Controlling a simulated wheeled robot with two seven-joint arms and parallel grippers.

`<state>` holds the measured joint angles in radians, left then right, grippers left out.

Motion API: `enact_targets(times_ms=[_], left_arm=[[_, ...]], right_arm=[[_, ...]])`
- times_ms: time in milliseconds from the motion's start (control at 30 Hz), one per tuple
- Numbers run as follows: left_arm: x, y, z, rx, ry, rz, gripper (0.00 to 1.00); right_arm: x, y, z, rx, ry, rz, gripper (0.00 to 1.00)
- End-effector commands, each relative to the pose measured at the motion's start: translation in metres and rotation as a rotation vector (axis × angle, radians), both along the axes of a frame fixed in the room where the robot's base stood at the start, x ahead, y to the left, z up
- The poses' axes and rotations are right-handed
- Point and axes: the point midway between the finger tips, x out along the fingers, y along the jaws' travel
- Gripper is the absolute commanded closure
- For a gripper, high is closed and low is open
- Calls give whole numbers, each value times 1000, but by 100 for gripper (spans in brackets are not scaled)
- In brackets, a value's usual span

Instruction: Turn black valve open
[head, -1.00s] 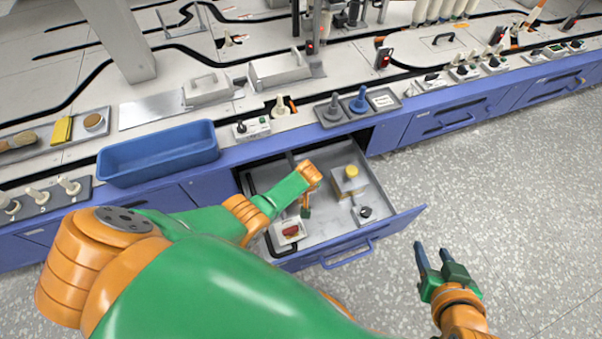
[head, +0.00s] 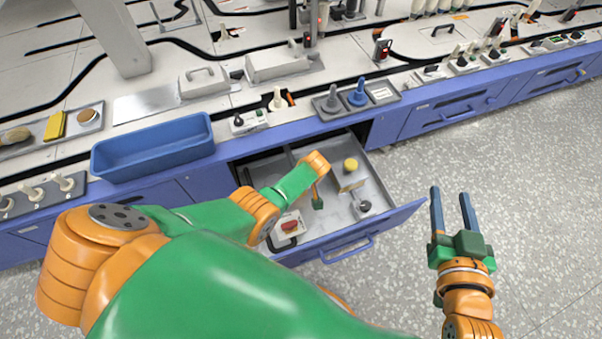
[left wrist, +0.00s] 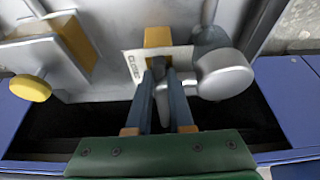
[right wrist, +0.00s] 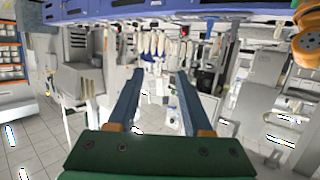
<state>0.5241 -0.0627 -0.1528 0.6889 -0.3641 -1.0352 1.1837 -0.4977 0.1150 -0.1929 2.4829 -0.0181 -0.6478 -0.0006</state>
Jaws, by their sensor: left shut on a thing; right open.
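In the open drawer, a dark knob on a pale plate (head: 364,206) sits near the right front corner; it looks like the black valve. My left gripper (head: 318,203) reaches down into the drawer, left of that knob in the head view, its fingers hidden there. In the left wrist view its fingers (left wrist: 161,80) are closed around a pale grey lever (left wrist: 162,108). A plate lettered "CLOSED" (left wrist: 132,66) lies just beyond, with a grey cylinder (left wrist: 225,74) to the right. My right gripper (head: 451,193) is open and empty above the floor; its spread fingers show in the right wrist view (right wrist: 155,95).
The drawer (head: 347,246) also holds a red knob (head: 290,226) and a yellow knob (head: 350,165). A blue bin (head: 152,152) stands on the worktop at left. Grey and blue handled pieces stand on a small tray (head: 384,96) behind the drawer. Open floor lies right.

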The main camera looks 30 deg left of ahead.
Motion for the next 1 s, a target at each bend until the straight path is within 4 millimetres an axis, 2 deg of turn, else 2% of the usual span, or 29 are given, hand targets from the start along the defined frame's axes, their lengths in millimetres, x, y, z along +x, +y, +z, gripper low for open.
enact_targets(times_ms=[33,67,133,167,433,567,767,1000], left_arm=[[0,-1,0,-2,-1,1,100],[0,-1,0,-2,-1,1,72],[0,-1,0,-2,-1,0,53],[0,0,0,-2,0,1,50],[0,0,0,-1,0,0,50],[-1,-1,3,-1,0,0,50],[-2,-3,11,0,0,-1,50],[-5,-6,19,-1,0,-1,50]], right_arm=[[0,0,0,0,0,0,50],[0,0,0,0,0,0,50],[0,0,0,0,0,0,50],[0,0,0,0,0,0,50],[0,0,-1,-1,5,0,50],[-4,-2,-11,-13,64,-4,50],[-27,-12,-51,-60,304,-22,50],[-72,-27,-95,-117,616,-42,50]])
